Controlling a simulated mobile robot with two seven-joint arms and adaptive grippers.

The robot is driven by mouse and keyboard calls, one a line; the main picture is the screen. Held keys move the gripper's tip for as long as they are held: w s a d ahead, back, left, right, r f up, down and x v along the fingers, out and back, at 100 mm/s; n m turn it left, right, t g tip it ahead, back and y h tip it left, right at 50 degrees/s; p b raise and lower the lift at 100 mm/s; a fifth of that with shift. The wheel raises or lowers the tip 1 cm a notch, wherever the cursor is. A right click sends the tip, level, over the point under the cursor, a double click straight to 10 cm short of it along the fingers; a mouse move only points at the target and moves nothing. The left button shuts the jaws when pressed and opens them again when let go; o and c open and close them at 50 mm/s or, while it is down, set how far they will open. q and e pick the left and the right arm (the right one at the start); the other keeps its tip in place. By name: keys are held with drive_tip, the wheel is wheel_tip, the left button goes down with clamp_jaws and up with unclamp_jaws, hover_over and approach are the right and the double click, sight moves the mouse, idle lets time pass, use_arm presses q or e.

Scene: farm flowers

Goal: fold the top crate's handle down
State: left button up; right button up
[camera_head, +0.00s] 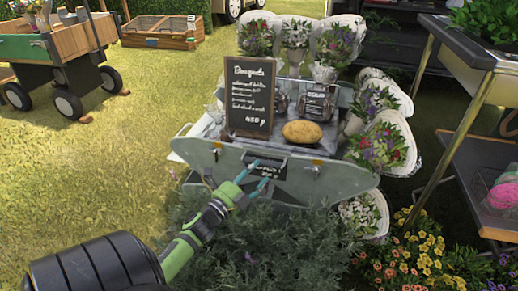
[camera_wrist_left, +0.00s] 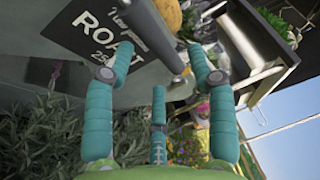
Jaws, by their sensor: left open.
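The top crate (camera_head: 320,180) is grey-blue with a rounded front and small metal latches, in the middle of the head view. A black label (camera_head: 272,171) sits on its front; in the wrist view the label (camera_wrist_left: 98,28) reads "ROAST". A grey round bar (camera_wrist_left: 153,32), seemingly the handle, lies between my fingers in the wrist view. My left gripper (camera_head: 258,174) has teal fingers spread at the crate's front by the label. It is open; whether a finger touches the bar I cannot tell. My right gripper is not in view.
A chalkboard (camera_head: 250,97) and a potato (camera_head: 302,132) stand on the crate. Wrapped bouquets (camera_head: 385,145) line the right and back. Leafy plants (camera_head: 280,250) fill the ground in front. A metal-legged table (camera_head: 475,60) stands right. Open grass (camera_head: 130,120) lies left.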

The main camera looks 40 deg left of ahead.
use_arm(q)
drive_tip(key=s, duration=0.9)
drive_tip(key=shift+d+f, duration=0.4)
drive_tip(key=shift+d, duration=0.05)
